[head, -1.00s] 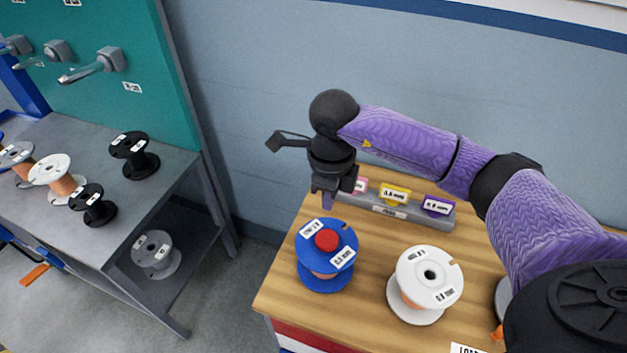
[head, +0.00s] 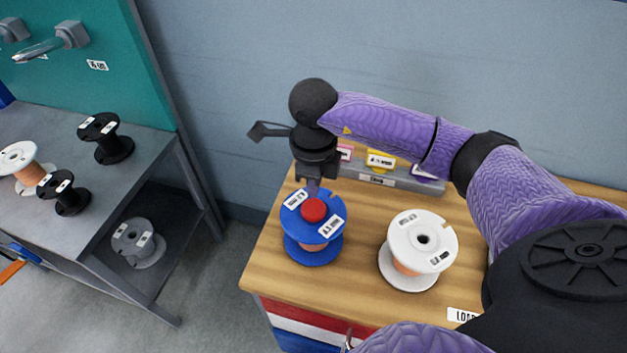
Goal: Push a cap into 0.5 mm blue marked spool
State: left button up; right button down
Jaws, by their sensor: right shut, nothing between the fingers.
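The blue spool (head: 297,248) stands upright near the left corner of the wooden table, with copper-coloured wire and white labels on its top flange. A red cap (head: 314,209) sits at the centre of its top; how deep it sits I cannot tell. My right gripper (head: 313,187) is shut and empty, pointing down just behind the red cap, at or just above the far part of the blue flange. Whether it touches the cap or spool I cannot tell. My left gripper is not in view.
A white spool (head: 421,232) stands right of the blue one. Behind is a grey holder (head: 398,181) with coloured labelled tags. At left, a grey table (head: 120,180) carries black and white spools, with a grey spool (head: 138,243) on its lower shelf. Bare wood lies between the blue and white spools.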

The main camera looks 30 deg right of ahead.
aim_at(314, 208)
jog(key=shift+f+b, duration=1.75)
jog(key=shift+f, duration=0.65)
jog(key=shift+s+f, duration=0.1)
notch_tip(314, 208, up, 8)
jog(key=p, duration=0.6)
